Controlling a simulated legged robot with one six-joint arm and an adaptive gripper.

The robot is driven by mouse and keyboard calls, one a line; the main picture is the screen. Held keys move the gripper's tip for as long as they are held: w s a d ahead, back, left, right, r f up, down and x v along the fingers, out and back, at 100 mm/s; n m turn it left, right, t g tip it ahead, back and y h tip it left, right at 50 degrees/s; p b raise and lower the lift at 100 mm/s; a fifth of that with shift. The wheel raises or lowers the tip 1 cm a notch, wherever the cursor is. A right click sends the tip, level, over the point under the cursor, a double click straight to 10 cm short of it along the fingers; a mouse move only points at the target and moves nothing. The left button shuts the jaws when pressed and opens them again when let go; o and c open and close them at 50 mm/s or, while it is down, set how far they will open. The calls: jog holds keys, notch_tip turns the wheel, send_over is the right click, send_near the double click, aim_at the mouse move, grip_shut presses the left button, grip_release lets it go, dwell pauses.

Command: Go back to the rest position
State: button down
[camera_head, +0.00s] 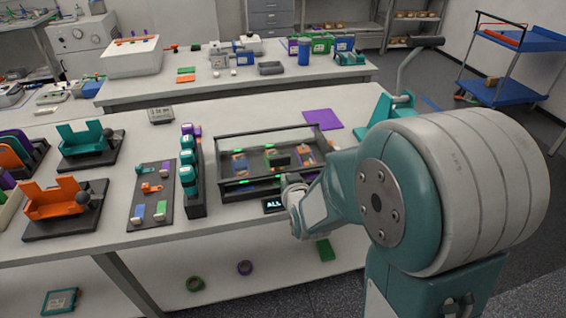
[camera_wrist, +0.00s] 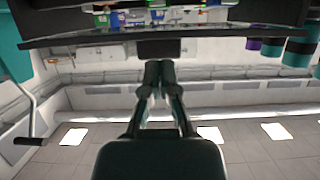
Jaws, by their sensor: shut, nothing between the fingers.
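My gripper (camera_wrist: 160,72) shows in the wrist view with its two dark fingers together and nothing between them. In the head view my arm reaches in from the right, and its end is in front of the battery cycler's front right part; the fingers cannot be made out there. The cycler (camera_head: 217,160) is a dark-framed case with a clear cover, green lights and several coloured cells inside. A small display (camera_head: 273,205) reading "ALL" at its front is partly hidden by my arm. In the wrist view the cycler's dark edge (camera_wrist: 100,38) runs across the top, beyond the fingertips.
Left of the cycler stand a rack of teal-capped cylinders (camera_head: 195,205), a dark tool board (camera_head: 150,190), and teal (camera_head: 85,140) and orange (camera_head: 55,198) holders. A purple sheet (camera_head: 323,119) lies behind right. A blue cart (camera_head: 500,92) stands far right.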

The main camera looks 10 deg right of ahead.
jog(key=s+r+g, duration=0.4)
jog(key=s+r, duration=0.1)
jog(key=s, duration=0.7)
jog(key=s+r+g, duration=0.4)
jog(key=s+r, duration=0.1)
jog(key=s, duration=0.8)
jog(key=shift+s+d+r, duration=0.2)
jog(key=shift+d+r, duration=0.05)
jog(key=shift+r, duration=0.1)
